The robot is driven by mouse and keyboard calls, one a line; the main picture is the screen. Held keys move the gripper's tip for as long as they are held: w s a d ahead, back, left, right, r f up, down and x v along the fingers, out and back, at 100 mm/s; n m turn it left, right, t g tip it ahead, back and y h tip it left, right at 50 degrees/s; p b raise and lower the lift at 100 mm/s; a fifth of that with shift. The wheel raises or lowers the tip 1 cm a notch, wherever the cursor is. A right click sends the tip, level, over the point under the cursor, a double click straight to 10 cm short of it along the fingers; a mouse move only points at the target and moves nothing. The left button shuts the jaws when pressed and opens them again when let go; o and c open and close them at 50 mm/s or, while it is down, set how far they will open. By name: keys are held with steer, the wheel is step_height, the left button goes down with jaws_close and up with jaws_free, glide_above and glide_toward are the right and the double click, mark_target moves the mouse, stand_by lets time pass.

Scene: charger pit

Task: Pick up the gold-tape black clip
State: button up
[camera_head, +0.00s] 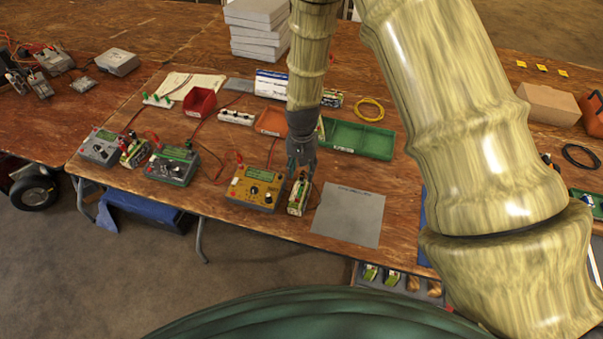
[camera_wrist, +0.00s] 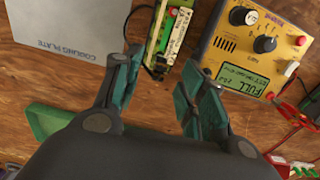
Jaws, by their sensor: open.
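The gold charger (camera_head: 255,187) stands on the wooden table, and it shows at the upper right of the wrist view (camera_wrist: 260,38). Beside it is a green and white battery pack (camera_head: 298,200), also at the top of the wrist view (camera_wrist: 172,35). A small dark clip-like part with a black lead (camera_wrist: 155,71) sits at the pack's near end. I cannot make out gold tape on it. My gripper (camera_head: 300,168) points down just above and behind the pack. Its teal fingers (camera_wrist: 162,88) are apart with nothing between them, on either side of the pack's end.
A grey cooling plate (camera_head: 348,216) lies right of the pack. A green tray (camera_head: 358,139) and an orange bin (camera_head: 271,122) stand behind my gripper. Other chargers (camera_head: 172,166) with red leads are to the left. The table's front edge is close.

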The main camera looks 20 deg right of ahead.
mark_target(302, 173)
steer(key=shift+s+f, duration=0.1)
steer(key=shift+s, duration=0.3)
steer(key=shift+s+f+p, duration=0.1)
steer(key=shift+f+p, duration=0.2)
steer(key=shift+p, duration=0.05)
steer(key=shift+w+f, duration=0.3)
steer(key=shift+f, duration=0.3)
steer(key=shift+w+f, duration=0.25)
steer(key=shift+f, duration=0.35)
steer(key=shift+s+r, duration=0.15)
steer(key=shift+s, duration=0.15)
steer(key=shift+w, duration=0.15)
steer(key=c, duration=0.6)
steer(key=shift+c, duration=1.4)
